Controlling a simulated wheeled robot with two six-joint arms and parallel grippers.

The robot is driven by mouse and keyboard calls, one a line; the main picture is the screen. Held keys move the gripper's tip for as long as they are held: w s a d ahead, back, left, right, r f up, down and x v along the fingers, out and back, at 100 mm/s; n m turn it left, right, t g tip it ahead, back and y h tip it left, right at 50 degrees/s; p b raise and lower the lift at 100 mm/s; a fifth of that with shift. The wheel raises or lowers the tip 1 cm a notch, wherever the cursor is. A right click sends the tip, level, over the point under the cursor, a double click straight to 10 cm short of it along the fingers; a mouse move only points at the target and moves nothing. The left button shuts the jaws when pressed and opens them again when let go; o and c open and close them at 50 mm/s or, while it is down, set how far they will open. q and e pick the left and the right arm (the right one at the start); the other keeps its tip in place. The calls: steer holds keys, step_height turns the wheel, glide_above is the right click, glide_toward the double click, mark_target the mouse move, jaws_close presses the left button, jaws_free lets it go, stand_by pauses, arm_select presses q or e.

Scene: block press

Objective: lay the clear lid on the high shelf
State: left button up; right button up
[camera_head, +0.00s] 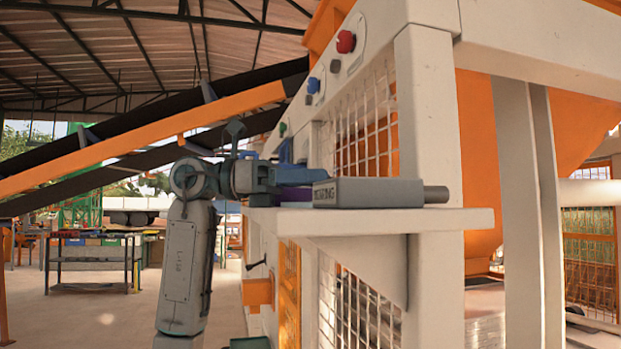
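I cannot make out a clear lid anywhere in the camera_head view. A beige shelf (450,221) juts from the front of the white and orange machine at mid-height. My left gripper (308,176) reaches from the left over the shelf's left end, pointing right, just behind and above a grey block. A purple thing (291,195) shows just under its fingers; I cannot tell whether they touch it. The fingers are seen edge-on, so their gap is hidden. My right gripper is out of view.
The grey block (368,192), lettered like "BEARING", lies on the shelf with a dark round shaft (436,194) at its right. A blue thing (286,151) stands behind my gripper. A wire-mesh panel (366,125) and red button (346,41) are above. A workbench (92,262) stands far left.

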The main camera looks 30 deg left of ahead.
arm_select(q)
steer(key=shift+d+f, duration=0.1)
steer(key=shift+f, duration=0.1)
steer(key=shift+r, duration=0.3)
steer(key=b+v, duration=0.2)
steer(key=v, duration=1)
steer(key=shift+r, duration=0.45)
